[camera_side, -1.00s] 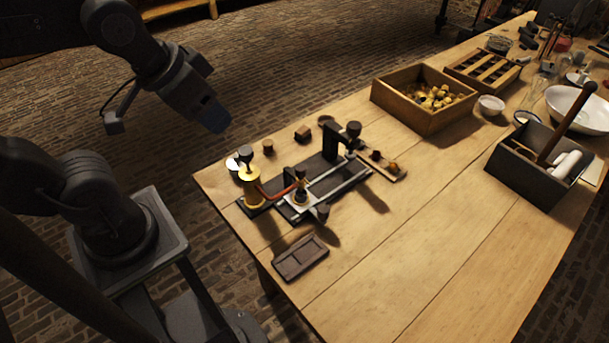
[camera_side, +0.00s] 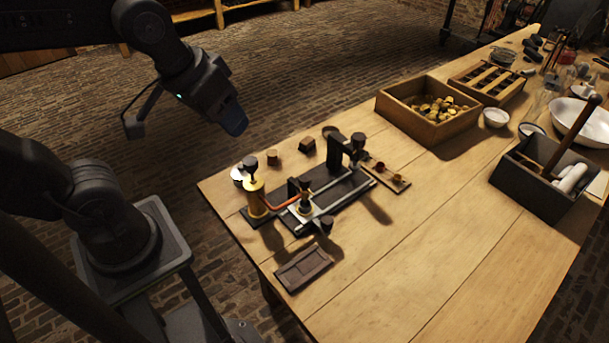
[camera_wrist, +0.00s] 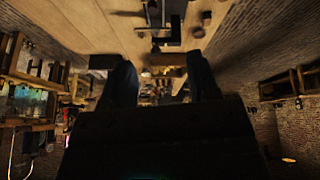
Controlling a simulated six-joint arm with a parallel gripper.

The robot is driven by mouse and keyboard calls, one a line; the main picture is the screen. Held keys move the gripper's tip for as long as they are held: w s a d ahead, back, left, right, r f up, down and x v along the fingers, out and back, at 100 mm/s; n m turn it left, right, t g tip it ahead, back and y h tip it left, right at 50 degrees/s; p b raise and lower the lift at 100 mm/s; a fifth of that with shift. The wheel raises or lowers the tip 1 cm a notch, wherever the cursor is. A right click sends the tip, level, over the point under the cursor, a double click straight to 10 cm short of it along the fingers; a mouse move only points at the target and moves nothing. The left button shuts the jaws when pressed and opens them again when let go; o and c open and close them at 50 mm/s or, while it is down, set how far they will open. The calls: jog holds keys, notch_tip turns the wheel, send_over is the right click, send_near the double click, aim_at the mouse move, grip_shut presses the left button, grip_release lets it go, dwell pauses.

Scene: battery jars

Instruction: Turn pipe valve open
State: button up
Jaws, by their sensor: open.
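The pipe rig stands near the left corner of the wooden table (camera_side: 420,240) in the side view. I cannot tell which knob is the pipe valve. My gripper (camera_side: 234,122) is in the air left of and above the rig, touching nothing. In the wrist view its two fingers (camera_wrist: 162,85) are apart and empty.
A dark shallow tray (camera_side: 303,269) lies near the front edge. Small dark blocks (camera_side: 306,146) sit behind the rig. A wooden box of brass pieces (camera_side: 429,112) and a dark tool caddy (camera_side: 545,180) stand farther right. The table's front middle is clear.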

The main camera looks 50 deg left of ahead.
jog(key=w+f+n+g, duration=0.2)
jog(key=w+n+g, duration=0.1)
jog(key=w+n, duration=0.4)
jog(key=n+g, duration=0.2)
jog(key=n, duration=0.5)
send_over(305, 177)
notch_tip(305, 177, down, 6)
notch_tip(305, 177, down, 13)
jog(key=shift+r, duration=0.2)
jog(key=shift+c, duration=0.4)
jog(key=c, duration=0.8)
jog(key=shift+c, duration=0.3)
